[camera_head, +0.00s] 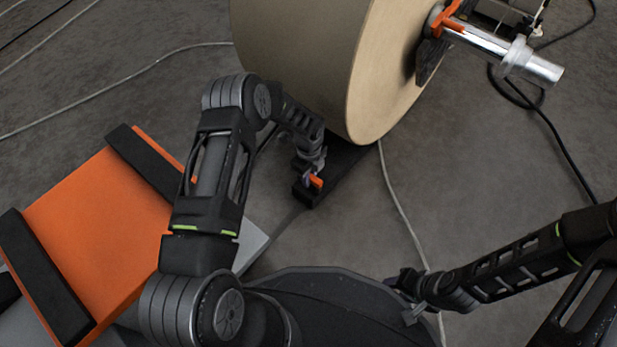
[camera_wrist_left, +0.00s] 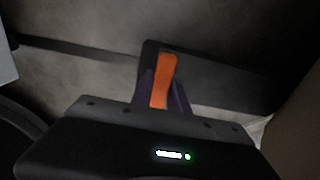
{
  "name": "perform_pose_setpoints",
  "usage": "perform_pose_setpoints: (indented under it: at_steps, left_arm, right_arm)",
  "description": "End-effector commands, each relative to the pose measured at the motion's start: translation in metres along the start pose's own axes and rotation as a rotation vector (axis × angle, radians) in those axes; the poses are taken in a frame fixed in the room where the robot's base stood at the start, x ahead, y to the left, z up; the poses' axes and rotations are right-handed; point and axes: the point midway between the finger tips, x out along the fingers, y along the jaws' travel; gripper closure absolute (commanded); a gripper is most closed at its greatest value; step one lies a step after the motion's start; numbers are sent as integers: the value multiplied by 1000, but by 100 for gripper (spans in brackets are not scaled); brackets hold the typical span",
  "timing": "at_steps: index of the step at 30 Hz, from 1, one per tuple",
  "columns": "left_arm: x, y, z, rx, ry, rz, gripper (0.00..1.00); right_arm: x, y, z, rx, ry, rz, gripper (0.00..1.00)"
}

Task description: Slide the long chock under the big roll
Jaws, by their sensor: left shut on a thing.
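The big roll (camera_head: 300,60) is a wide tan cylinder at the top middle of the head view, mounted on a shiny shaft. The long chock (camera_head: 345,163) is a dark bar on the floor at the roll's lower edge, and its far end is hidden by the roll. An orange handle (camera_head: 316,181) stands on its near end; the handle also shows in the left wrist view (camera_wrist_left: 163,80). My left gripper (camera_head: 312,178) is shut on this handle. My right gripper (camera_head: 405,290) is low at the right, away from the chock, and its jaws are unclear.
An orange platform (camera_head: 95,225) with black bars stands at the left, beside my left arm. Pale cables (camera_head: 400,210) and a dark cable (camera_head: 560,145) lie on the grey floor. The silver shaft (camera_head: 500,50) sticks out at the roll's right. Floor right of the chock is mostly open.

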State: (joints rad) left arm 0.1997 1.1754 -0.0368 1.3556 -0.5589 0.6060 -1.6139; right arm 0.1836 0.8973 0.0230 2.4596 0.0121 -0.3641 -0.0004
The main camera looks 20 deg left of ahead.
Motion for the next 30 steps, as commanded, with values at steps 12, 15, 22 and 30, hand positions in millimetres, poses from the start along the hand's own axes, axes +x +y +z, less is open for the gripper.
perform_pose_setpoints:
  at_steps: [12, 15, 22, 30]
  left_arm:
    - [0, -13, 0, -1, -1, -3, 100]
    - [0, -16, 0, -1, 0, -3, 100]
    - [1, -22, 0, 0, 0, -3, 100]
    - [0, -29, 0, 0, 0, -4, 78]
  right_arm:
    - [0, 0, 0, 0, 0, 0, 60]
    - [0, 0, 0, 0, 0, 0, 60]
    - [0, 0, 0, 0, 0, 0, 60]
    - [0, 0, 0, 0, 0, 0, 60]
